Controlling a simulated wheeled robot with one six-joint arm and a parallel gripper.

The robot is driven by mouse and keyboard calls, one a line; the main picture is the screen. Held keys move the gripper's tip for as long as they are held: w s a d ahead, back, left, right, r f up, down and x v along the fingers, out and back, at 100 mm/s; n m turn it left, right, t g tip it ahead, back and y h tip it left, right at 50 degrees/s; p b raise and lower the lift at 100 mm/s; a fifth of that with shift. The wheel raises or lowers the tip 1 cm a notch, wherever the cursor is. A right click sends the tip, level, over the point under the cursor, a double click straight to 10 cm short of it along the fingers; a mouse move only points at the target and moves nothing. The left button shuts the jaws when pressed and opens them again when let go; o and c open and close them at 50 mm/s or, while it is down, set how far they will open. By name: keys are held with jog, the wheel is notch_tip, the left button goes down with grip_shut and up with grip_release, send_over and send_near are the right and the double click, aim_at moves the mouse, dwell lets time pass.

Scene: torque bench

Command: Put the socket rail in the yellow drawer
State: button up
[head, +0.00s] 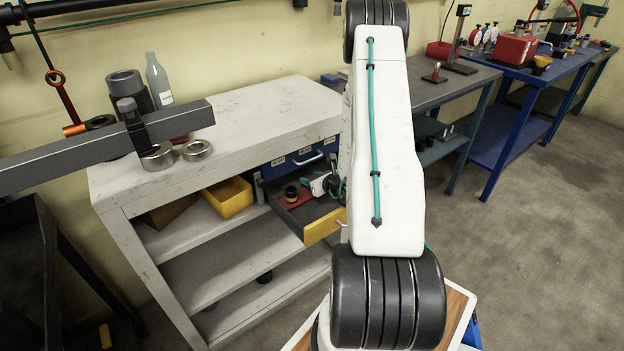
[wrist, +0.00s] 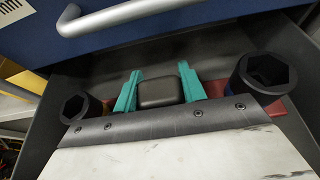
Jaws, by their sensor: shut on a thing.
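The yellow drawer (head: 322,227) is pulled open below a shut blue drawer in the pale bench; its dark inside also shows in the wrist view (wrist: 225,42). The socket rail (head: 296,200) is red with black sockets and is within the open drawer's outline. In the wrist view the rail (wrist: 278,108) spans most of the drawer's width, a large black socket at each end. My gripper (wrist: 160,88) has its two teal fingers shut on the dark grip block in the rail's middle. Whether the rail rests on the drawer floor I cannot tell. My arm hides the drawer's right part in the head view.
The blue drawer (head: 300,162) is just above, its handle (wrist: 135,14) close over the rail. A yellow bin (head: 229,197) stands on the shelf left of the drawer. Metal rings (head: 197,150) and a bottle (head: 158,80) stand on the bench top.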

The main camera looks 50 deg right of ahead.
jog(key=shift+f, duration=0.1)
jog(key=o, duration=1.1)
